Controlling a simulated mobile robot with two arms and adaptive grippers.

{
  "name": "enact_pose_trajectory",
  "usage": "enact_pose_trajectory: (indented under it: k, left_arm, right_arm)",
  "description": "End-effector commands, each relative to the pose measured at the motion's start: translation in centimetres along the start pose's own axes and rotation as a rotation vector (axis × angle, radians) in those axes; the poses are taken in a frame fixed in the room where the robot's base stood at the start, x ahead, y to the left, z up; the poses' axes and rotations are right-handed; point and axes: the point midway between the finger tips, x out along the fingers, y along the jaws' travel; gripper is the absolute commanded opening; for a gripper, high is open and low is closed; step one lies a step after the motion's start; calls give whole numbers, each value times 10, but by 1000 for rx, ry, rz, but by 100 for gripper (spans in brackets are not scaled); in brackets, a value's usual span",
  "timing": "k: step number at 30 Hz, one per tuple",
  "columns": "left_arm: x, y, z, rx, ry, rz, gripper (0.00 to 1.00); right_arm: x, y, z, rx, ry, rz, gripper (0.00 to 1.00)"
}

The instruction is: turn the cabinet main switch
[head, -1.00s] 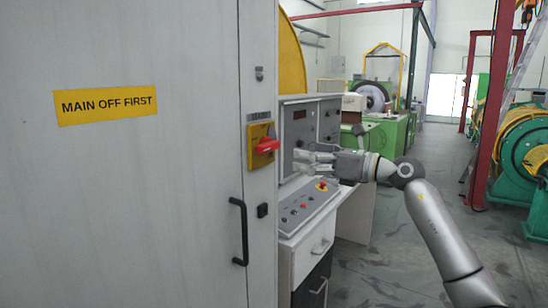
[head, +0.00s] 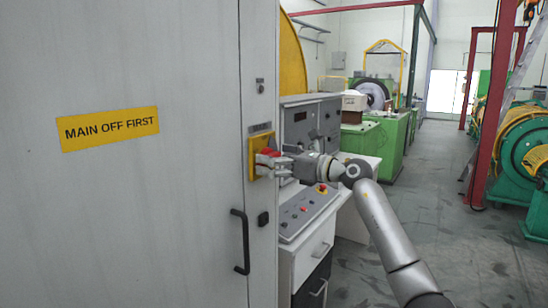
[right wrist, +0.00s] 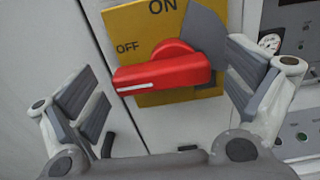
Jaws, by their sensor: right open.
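The main switch is a red rotary handle (right wrist: 165,72) on a yellow plate (right wrist: 190,90) marked ON at the top and OFF at the left. In the right wrist view the handle lies nearly level, its white line toward the OFF side. In the head view the yellow plate (head: 254,170) is on the grey cabinet (head: 150,210), and the handle is partly hidden by my gripper. My right gripper (head: 268,163) is open, with its fingers on either side of the handle; it also shows in the right wrist view (right wrist: 165,85). I cannot tell whether the fingers touch it. My left gripper is not in view.
A yellow MAIN OFF FIRST label (head: 108,128) and a black door handle (head: 241,242) are on the cabinet. A control desk (head: 308,212) with buttons stands just right of it. Green machines (head: 385,140) stand behind, and open floor lies to the right.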

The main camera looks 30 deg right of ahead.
Motion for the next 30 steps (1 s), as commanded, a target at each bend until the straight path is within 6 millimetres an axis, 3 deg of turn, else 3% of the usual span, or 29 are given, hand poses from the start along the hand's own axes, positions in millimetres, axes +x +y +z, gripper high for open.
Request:
enact_pose_trajectory:
  k: [4,15,30]
  left_arm:
    - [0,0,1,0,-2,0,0]
    - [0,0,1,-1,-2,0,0]
    - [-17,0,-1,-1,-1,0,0]
  right_arm:
    - [0,0,0,0,0,0,97]
    - [0,0,0,1,0,-1,53]
    - [-1,-1,4,155,2,-2,53]
